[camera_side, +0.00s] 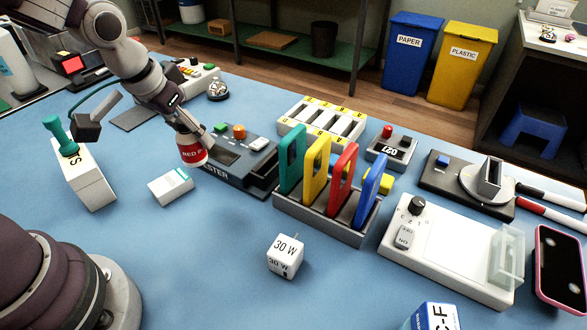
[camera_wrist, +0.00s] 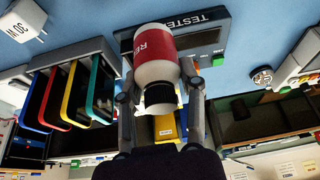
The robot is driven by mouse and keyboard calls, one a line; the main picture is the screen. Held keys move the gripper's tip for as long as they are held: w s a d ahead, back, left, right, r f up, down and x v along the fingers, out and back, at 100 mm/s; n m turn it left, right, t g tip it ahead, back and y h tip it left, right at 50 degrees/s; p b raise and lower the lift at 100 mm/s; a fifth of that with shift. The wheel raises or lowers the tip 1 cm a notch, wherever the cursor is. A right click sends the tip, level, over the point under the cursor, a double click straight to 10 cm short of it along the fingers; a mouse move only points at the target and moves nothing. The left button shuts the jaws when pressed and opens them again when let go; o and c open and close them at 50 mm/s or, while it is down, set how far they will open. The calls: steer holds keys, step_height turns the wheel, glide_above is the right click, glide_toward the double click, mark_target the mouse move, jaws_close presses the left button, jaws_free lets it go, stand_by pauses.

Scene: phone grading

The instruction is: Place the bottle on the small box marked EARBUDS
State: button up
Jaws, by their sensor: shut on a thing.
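The bottle (camera_side: 193,151) is white with a red label and hangs below my gripper (camera_side: 188,134), near the left end of the tester in the side view. In the wrist view the bottle (camera_wrist: 156,62) shows its black cap towards me, with my gripper's fingers (camera_wrist: 160,104) on both sides of it. My gripper is shut on the bottle. A small white box with a teal strip (camera_side: 171,187) lies on the blue table, just below and left of the bottle in the side view. Its lettering is too small to read, so I cannot confirm EARBUDS. The wrist view does not clearly show it.
The dark tester (camera_side: 240,175) with coloured buttons stands right of the bottle. A rack (camera_side: 322,220) holds upright coloured phone cases. A white box with a green-handled stamp (camera_side: 85,178) stands at the left. A 30 W charger cube (camera_side: 285,257) stands in front; the table around the small box is clear.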

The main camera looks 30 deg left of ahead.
steer(key=s+a+n+y, duration=0.1)
steer(key=a+n+y, duration=0.1)
steer(key=a+n, duration=0.45)
steer(key=m, duration=0.2)
glide_above(175, 170)
steer(key=s, duration=0.2)
steer(key=shift+n, duration=0.25)
steer(key=f, duration=0.5)
steer(key=d+f, duration=0.1)
steer(key=f, duration=0.1)
steer(key=shift+f, duration=0.35)
steer(key=shift+f, duration=0.15)
steer(key=o, duration=1.1)
